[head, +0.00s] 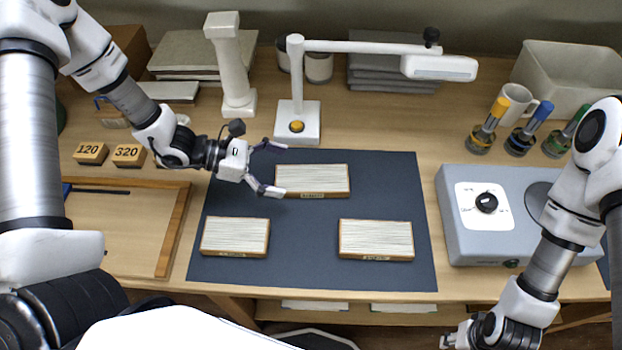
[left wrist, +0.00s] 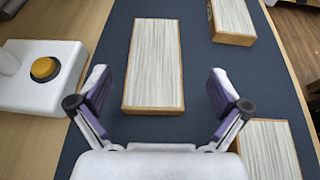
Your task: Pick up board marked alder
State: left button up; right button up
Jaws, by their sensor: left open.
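Three pale, grooved boards with wooden edges lie flat and apart on a dark mat (head: 300,268). Each has a small front label too small to read surely, so I cannot tell which says alder. The back board (head: 312,178) is also in the middle of the left wrist view (left wrist: 153,65). The front left board (head: 235,235) and front right board (head: 376,238) also show there at lower right (left wrist: 268,148) and upper right (left wrist: 232,18). My left gripper (head: 281,169) is open and empty at the back board's left end. My right gripper (head: 452,341) is partly cut off at the bottom edge.
A white lamp (head: 298,120) with a yellow button stands just behind the mat, its arm reaching right. A white column (head: 233,70) stands behind my left arm. A grey hotplate unit (head: 465,235) is right of the mat, a wooden tray (head: 172,230) left. The mat's front middle is free.

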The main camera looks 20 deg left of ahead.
aim_at(313, 178)
pick_arm(q)
jog(key=shift+w+d+f, duration=0.35)
jog(key=shift+w+f, duration=0.05)
jog(key=shift+f, duration=0.15)
jog(key=shift+w+d+f, duration=0.35)
jog(key=shift+f, duration=0.2)
jog(key=p+x, duration=0.1)
jog(key=x, duration=0.4)
jog(key=shift+d+f, duration=0.1)
jog(key=shift+d, duration=0.2)
jog(key=shift+s, duration=0.1)
jog(key=c, duration=1.2)
